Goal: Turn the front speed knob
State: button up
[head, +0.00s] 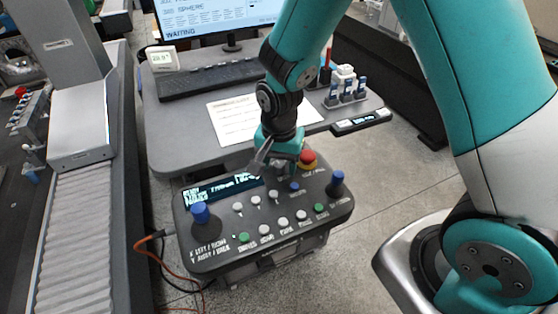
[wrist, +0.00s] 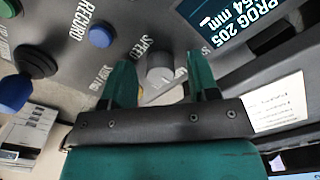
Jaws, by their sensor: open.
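The control panel (head: 265,225) stands in the middle of the head view, with a lit display and rows of buttons. In the wrist view a grey round knob (wrist: 160,75) sits beside the printed word SPEED. My gripper (wrist: 160,62) is open, with one green finger on each side of this knob; a gap shows on both sides, and I cannot tell whether either finger touches it. In the head view my gripper (head: 281,160) is at the panel's back edge, and I cannot make out the knob there.
A red emergency button (head: 308,158) is close to the right of my gripper. Blue-topped joysticks stand at the panel's left (head: 200,213) and right (head: 337,182). A blue button (wrist: 101,35) is near the knob. Behind is a desk with a paper sheet (head: 235,119) and keyboard (head: 210,79).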

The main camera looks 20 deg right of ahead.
jog(key=shift+c, duration=0.5)
jog(key=c, duration=0.8)
jog(key=shift+n, duration=0.3)
jog(key=n+b, duration=0.1)
jog(key=n, duration=0.3)
jog(key=shift+n, duration=0.3)
jog(key=shift+n+b, duration=0.45)
jog(key=shift+n, duration=1.85)
jog(key=o, duration=0.9)
